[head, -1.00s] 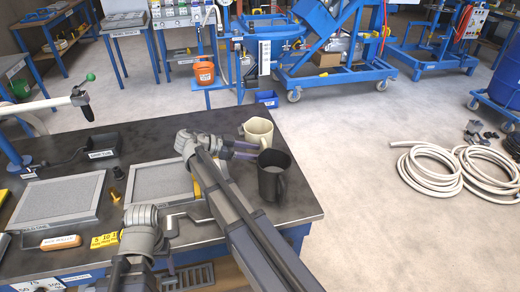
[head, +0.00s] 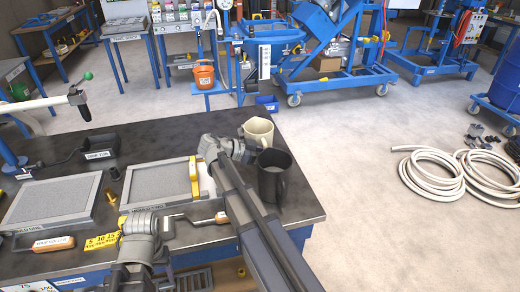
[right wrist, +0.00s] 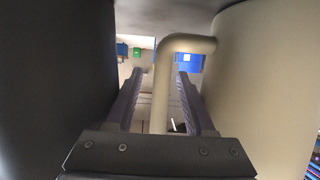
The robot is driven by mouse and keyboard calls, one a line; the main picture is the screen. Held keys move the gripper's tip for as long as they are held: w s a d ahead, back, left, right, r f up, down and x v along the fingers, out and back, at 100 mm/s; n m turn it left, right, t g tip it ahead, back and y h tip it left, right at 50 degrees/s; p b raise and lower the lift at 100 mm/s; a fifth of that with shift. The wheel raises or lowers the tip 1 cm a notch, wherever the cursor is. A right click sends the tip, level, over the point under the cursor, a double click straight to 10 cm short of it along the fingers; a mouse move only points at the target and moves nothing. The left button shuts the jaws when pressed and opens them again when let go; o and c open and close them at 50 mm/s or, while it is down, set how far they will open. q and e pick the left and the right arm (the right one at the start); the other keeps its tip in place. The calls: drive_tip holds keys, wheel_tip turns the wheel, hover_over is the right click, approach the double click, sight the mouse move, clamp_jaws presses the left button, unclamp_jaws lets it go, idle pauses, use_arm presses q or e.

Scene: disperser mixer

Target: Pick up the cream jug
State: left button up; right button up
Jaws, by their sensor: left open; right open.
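The cream jug (head: 258,131) stands near the table's right edge, just behind a dark jug (head: 272,180). In the right wrist view the cream jug's body (right wrist: 262,80) fills the right side and the dark jug (right wrist: 55,85) the left. My right gripper (right wrist: 159,82) is open between the two jugs. The cream jug's handle (right wrist: 162,95) stands between its fingers; I cannot tell whether they touch it. In the head view the right fingers are mostly hidden. My left gripper (head: 166,228) is open and low over the table's front, away from the jugs.
Framed grey panels (head: 160,183) lie on the dark table (head: 195,128). A wooden-handled tool (head: 221,217) lies near the front edge beside my right arm. A dark tray (head: 100,145) sits farther left. Open floor lies right of the table, with coiled hoses (head: 430,175).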

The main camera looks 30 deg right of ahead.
clamp_jaws()
idle(1.3)
